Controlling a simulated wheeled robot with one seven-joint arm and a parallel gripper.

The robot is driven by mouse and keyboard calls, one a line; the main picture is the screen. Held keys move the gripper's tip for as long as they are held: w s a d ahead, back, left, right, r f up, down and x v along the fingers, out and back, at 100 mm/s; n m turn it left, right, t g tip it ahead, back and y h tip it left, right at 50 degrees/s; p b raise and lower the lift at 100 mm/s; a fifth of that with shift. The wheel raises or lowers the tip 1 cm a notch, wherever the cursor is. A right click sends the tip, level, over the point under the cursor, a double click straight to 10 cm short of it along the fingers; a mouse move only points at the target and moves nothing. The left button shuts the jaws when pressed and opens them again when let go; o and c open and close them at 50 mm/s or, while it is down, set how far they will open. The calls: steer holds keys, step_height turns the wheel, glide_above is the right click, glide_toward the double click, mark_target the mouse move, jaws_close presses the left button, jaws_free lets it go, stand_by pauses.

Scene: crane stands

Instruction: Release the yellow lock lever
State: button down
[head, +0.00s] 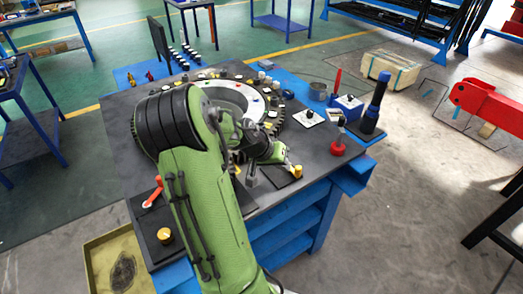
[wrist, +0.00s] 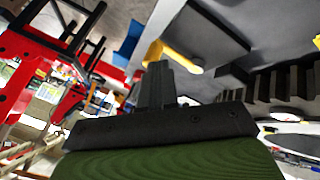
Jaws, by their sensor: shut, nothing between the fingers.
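The yellow lock lever (wrist: 176,52) shows in the wrist view just beyond my fingertips, over a dark grey plate. In the head view, a yellow upright piece (head: 298,171) near the table's front right edge looks like the same lever. My gripper (wrist: 159,66) is shut and empty, its fingers together. The fingertips appear close to the lever; I cannot tell whether they touch it. In the head view my green arm reaches across the table and hides part of it, and the fingers are hard to make out.
A large toothed ring (head: 283,95) fills the middle of the dark table (head: 120,115).

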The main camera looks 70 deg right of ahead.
steer(key=p+v, duration=0.2)
steer(key=v, duration=0.9)
steer(key=shift+w+a+r, duration=0.15)
steer(key=shift+w+a, duration=0.1)
steer(key=shift+w, duration=0.05)
